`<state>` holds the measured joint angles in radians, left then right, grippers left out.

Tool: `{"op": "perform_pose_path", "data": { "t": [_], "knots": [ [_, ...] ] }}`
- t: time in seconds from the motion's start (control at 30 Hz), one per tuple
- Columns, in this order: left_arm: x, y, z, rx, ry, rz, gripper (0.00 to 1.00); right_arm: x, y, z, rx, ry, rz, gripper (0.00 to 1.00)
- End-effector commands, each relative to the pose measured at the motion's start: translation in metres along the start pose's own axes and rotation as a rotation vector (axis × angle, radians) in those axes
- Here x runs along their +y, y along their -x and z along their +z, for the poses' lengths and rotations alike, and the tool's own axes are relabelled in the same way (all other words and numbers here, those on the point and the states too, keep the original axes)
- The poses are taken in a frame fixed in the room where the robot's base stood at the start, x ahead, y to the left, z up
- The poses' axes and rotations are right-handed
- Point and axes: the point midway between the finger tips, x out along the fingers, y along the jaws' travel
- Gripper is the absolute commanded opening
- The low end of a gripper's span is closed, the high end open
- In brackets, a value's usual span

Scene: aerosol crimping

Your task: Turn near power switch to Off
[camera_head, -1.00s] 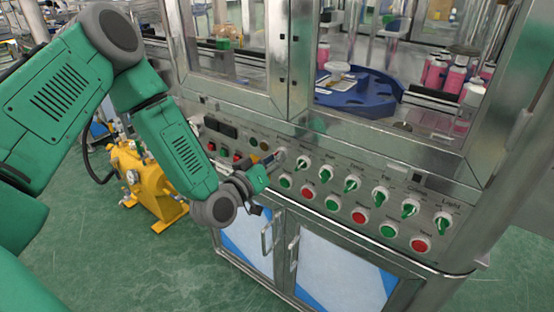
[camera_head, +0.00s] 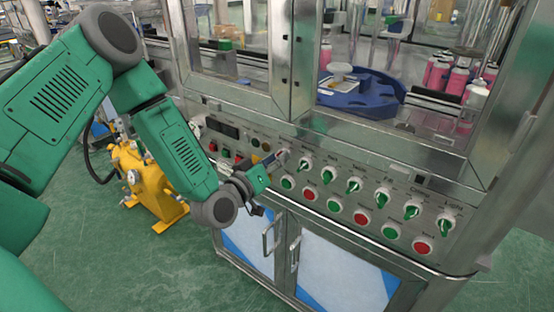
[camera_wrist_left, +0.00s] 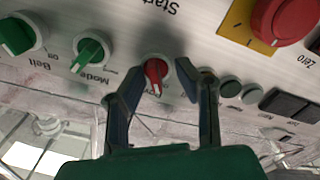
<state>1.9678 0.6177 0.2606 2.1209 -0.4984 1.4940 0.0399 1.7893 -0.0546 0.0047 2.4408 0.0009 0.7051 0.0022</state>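The near power switch appears to be the red rotary knob (camera_wrist_left: 155,73) in the left wrist view. Its pointer aims roughly down in that picture, and its label is partly hidden by my finger. My left gripper (camera_wrist_left: 160,88) is open, with one finger on each side of this knob. I cannot tell whether the fingers touch it. In the head view my left gripper (camera_head: 272,167) reaches the left part of the control panel (camera_head: 318,152) and hides the red knob. My right gripper is in neither view.
Green knobs marked Mode (camera_wrist_left: 91,53) and Belt (camera_wrist_left: 20,35) sit beside the red knob. A large red button (camera_wrist_left: 284,18) on a yellow plate and small dark round buttons (camera_wrist_left: 230,86) are on the other side. Red and green push buttons (camera_head: 361,217) line the panel below the knobs.

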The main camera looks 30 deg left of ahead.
Motion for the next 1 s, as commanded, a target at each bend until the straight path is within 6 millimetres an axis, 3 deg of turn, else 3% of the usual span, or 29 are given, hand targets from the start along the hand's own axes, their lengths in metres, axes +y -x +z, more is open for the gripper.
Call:
{"op": "perform_pose_path", "data": {
  "t": [0.17,0.5,0.7,1.0],
  "knots": [
    [0.0,0.01,0.001,-0.003,0.0,0.0,0.28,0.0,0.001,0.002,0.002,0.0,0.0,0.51],
    [-0.002,0.079,0.002,-0.005,0.003,-0.003,0.28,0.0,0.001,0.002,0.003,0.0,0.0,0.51],
    [-0.003,0.109,0.001,-0.002,0.002,-0.002,0.28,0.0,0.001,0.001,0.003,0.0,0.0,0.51],
    [-0.003,0.12,0.001,-0.001,0.002,-0.001,0.28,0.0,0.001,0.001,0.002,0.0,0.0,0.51]
  ]
}}
